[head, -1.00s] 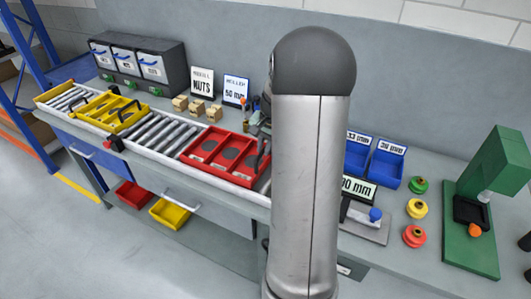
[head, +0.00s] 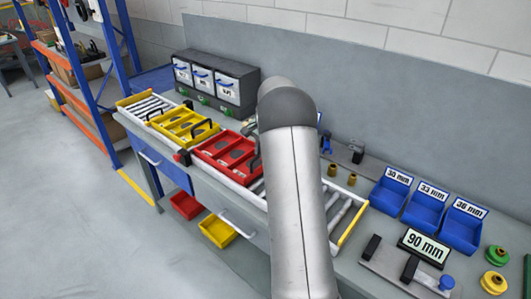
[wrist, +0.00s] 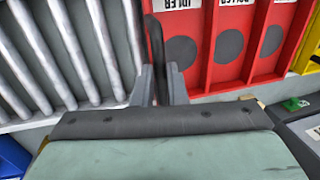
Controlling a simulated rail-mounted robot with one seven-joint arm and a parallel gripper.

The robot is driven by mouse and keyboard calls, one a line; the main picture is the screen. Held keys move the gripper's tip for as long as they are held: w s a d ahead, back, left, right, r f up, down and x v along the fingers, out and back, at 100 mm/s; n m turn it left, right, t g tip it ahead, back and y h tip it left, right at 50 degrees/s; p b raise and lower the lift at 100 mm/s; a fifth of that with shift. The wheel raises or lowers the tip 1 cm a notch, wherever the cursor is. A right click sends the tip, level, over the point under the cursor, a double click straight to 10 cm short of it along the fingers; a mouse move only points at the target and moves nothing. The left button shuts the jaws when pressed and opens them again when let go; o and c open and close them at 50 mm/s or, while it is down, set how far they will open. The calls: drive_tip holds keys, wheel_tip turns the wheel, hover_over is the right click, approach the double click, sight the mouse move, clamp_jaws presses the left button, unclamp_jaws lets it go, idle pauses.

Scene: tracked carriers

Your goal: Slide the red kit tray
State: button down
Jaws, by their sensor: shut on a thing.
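The red kit tray (head: 202,152) sits on the roller conveyor, with dark round recesses in its compartments. It is close beside the yellow tray (head: 162,133); I cannot tell whether they touch. In the wrist view the red tray (wrist: 204,45) is at upper right, with label cards in it and the yellow tray (wrist: 309,52) at its far edge. My gripper (wrist: 158,88) is shut on the red tray's upright black handle (wrist: 155,45), at the tray's roller-side end. In the head view my arm hides the gripper.
Bare rollers (wrist: 80,50) lie on the other side of the handle. A small red and black block (head: 182,157) is on the conveyor's front rail. A grey drawer cabinet (head: 217,82) stands behind. Blue bins (head: 424,208) and a 90 mm sign (head: 424,247) are at right.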

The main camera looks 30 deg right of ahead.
drive_tip(key=shift+w+a, duration=0.15)
drive_tip(key=shift+w, duration=0.25)
drive_tip(key=c, duration=1.5)
unclamp_jaws()
drive_tip(key=shift+o, duration=0.2)
drive_tip(key=shift+r, duration=0.1)
drive_tip(key=s+d+r+b, duration=0.1)
drive_tip(key=s+r+b, duration=0.1)
drive_tip(key=r, duration=1.5)
drive_tip(key=shift+s, duration=0.65)
